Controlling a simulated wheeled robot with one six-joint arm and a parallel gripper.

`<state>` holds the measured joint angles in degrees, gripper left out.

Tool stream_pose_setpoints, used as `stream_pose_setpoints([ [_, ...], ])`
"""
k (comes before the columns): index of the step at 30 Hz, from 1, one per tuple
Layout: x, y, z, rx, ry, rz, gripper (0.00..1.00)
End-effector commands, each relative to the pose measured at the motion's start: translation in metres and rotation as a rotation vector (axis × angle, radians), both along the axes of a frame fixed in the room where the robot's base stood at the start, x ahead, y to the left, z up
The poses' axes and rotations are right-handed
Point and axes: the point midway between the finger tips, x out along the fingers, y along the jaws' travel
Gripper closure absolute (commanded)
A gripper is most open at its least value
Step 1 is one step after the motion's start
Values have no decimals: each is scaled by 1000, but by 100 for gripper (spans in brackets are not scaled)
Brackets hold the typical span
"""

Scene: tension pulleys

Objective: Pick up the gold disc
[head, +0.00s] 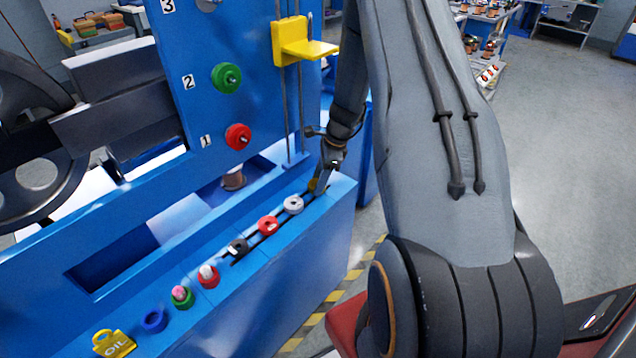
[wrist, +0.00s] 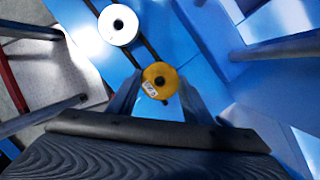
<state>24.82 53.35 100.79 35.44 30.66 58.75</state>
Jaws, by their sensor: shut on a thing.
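The gold disc (wrist: 160,80) shows in the wrist view with a dark centre hole and a small white label. It sits between my two fingertips, which close on its sides. In the head view only a bit of the gold disc (head: 312,185) shows at the right end of the row on the blue bench. My gripper (head: 322,178) reaches down there, and it also shows in the wrist view (wrist: 158,92). Whether the disc is clear of the bench surface I cannot tell.
A white disc (head: 293,204), a red disc (head: 268,225) and a black disc (head: 237,249) lie along a dark slot beside it. A blue panel with numbered pegs holds a green pulley (head: 227,77) and a red pulley (head: 238,136). A yellow bracket (head: 300,48) juts out above.

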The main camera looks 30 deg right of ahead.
Motion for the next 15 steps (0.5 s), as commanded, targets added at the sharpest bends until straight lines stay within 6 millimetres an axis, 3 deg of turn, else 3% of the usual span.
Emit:
stream_pose_setpoints([
  [3, -2, -2, 6, 0, -2, -1, 94],
  [15, -1, -2, 70, -2, -5, 0, 94],
])
